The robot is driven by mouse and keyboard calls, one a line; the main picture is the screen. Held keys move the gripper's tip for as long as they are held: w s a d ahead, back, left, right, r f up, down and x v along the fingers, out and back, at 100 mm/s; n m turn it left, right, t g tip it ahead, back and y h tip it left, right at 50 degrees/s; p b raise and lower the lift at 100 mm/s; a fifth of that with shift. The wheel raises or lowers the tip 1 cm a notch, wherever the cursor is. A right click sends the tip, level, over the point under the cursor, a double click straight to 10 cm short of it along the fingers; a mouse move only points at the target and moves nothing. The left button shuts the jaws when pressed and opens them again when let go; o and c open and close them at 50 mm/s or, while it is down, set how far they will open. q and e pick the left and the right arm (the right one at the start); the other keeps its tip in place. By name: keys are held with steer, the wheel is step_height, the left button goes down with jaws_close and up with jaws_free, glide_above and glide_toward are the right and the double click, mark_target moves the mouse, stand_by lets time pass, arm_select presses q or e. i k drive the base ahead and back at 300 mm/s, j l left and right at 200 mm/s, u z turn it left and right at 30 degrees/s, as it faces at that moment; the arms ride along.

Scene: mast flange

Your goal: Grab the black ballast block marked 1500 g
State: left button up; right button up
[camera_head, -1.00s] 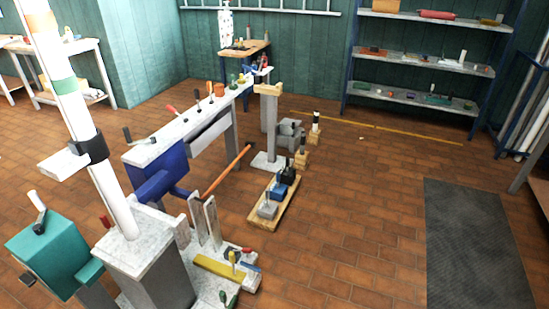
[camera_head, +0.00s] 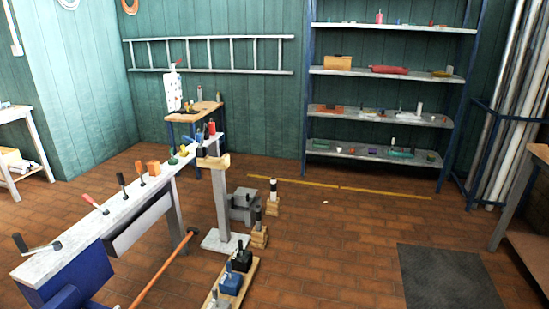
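A black block (camera_head: 241,260) with an upright handle stands at the far end of a low wooden board (camera_head: 249,277) on the floor. Its marking is too small to read. A blue block (camera_head: 230,284) stands just in front of it on the same board. A grey block (camera_head: 216,304) is partly cut off at the bottom edge. Neither of my grippers is in view.
A long white bench (camera_head: 88,225) with tools stands left of the board, with an orange-brown rod (camera_head: 160,270) slanting between them. A grey post on a base plate (camera_head: 223,241) and grey blocks (camera_head: 243,205) stand behind. The brick floor to the right is clear up to a dark mat (camera_head: 447,277).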

mark_target(241, 260)
steer(key=i+l+z, duration=0.1)
steer(key=i+z, duration=0.35)
steer(key=i, duration=0.8)
steer(key=i+u, duration=0.2)
steer(key=i, duration=0.2)
steer(key=i+l+u, duration=0.2)
steer(key=i, duration=0.2)
steer(key=i+l+u, duration=0.1)
steer(key=i+u, duration=0.15)
steer(key=i, duration=0.1)
